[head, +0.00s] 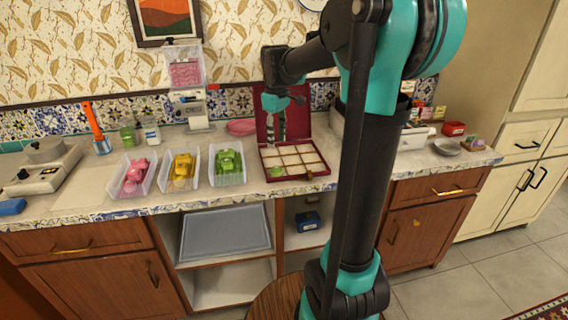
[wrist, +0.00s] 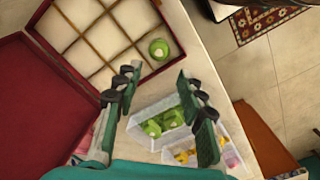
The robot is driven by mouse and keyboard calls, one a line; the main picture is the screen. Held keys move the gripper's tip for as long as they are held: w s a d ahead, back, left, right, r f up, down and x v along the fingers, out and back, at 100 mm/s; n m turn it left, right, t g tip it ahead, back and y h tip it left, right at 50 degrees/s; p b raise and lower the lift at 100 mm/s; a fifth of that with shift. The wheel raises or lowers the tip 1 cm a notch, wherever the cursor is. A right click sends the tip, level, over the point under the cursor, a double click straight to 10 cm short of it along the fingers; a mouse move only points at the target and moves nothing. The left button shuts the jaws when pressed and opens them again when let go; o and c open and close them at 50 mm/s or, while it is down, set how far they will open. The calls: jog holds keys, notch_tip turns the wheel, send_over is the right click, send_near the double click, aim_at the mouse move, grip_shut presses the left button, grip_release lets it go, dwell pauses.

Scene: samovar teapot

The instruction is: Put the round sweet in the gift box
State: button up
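The gift box (head: 329,170) is a red case with its lid raised at the back and a cream tray divided into compartments. It also shows in the wrist view (wrist: 176,66). A round green sweet (wrist: 158,49) lies in a corner compartment; in the head view this is the near left one (head: 277,171). The other compartments in view look empty. My gripper (wrist: 158,78) is open, with nothing between its fingers. In the head view my gripper (head: 281,128) hangs above the box's back left part, in front of the raised lid.
Clear bins hold pink (head: 135,178), yellow (head: 182,168) and green sweets (head: 229,164) left of the box. The green bin stands closest to the box. A jar (head: 151,131), an orange-handled tool (head: 94,128) and a scale (head: 42,168) stand further left.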

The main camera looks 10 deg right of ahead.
jog(key=s+d+f+m+t, duration=0.2)
jog(key=s+f+m, duration=0.2)
jog(key=s+f, duration=0.5)
jog(key=s+d+f+m+t, duration=0.1)
jog(key=s+f+m, duration=0.3)
jog(key=s+f, duration=0.5)
jog(key=s+t, duration=0.1)
jog(key=s, duration=0.2)
jog(key=shift+s+d+m, duration=0.25)
jog(key=shift+d+m, duration=0.05)
jog(key=shift+d, duration=0.1)
